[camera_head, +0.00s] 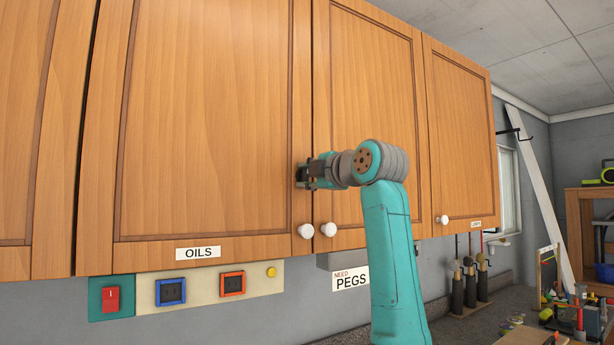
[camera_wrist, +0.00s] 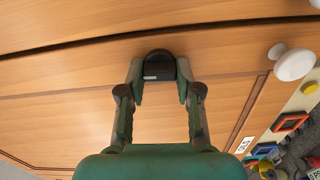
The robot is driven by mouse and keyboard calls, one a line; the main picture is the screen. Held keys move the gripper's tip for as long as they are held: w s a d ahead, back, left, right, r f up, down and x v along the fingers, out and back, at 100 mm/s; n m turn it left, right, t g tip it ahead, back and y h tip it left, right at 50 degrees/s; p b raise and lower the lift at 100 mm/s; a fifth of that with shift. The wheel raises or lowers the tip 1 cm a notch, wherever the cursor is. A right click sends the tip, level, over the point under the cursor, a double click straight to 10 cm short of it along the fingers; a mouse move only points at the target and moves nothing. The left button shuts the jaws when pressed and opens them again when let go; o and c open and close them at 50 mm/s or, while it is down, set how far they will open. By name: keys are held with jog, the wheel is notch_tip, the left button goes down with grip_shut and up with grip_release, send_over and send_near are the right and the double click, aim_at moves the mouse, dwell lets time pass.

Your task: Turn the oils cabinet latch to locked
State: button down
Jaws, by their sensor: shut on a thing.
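The oils cabinet door (camera_head: 200,130) is a wooden door with an OILS label (camera_head: 198,253) at its bottom edge and a white knob (camera_head: 306,231) at its lower right. My gripper (camera_head: 309,174) is at the right edge of this door, above the knob. In the wrist view my gripper (camera_wrist: 160,80) is shut on a small black latch (camera_wrist: 159,58) with a pale mark, one finger on each side. In the head view the gripper mostly hides the latch. I cannot tell whether the latch stands at locked.
A neighbouring door (camera_head: 372,90) with its own white knob (camera_head: 328,229) adjoins on the right. Below the cabinets are a red switch (camera_head: 111,299), a blue socket (camera_head: 171,292) and an orange socket (camera_head: 232,285). A PEGS sign (camera_head: 351,281) hangs near my arm.

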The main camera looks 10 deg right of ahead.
jog(key=shift+n, duration=0.6)
jog(key=c, duration=0.8)
grip_release()
jog(key=v, duration=1.2)
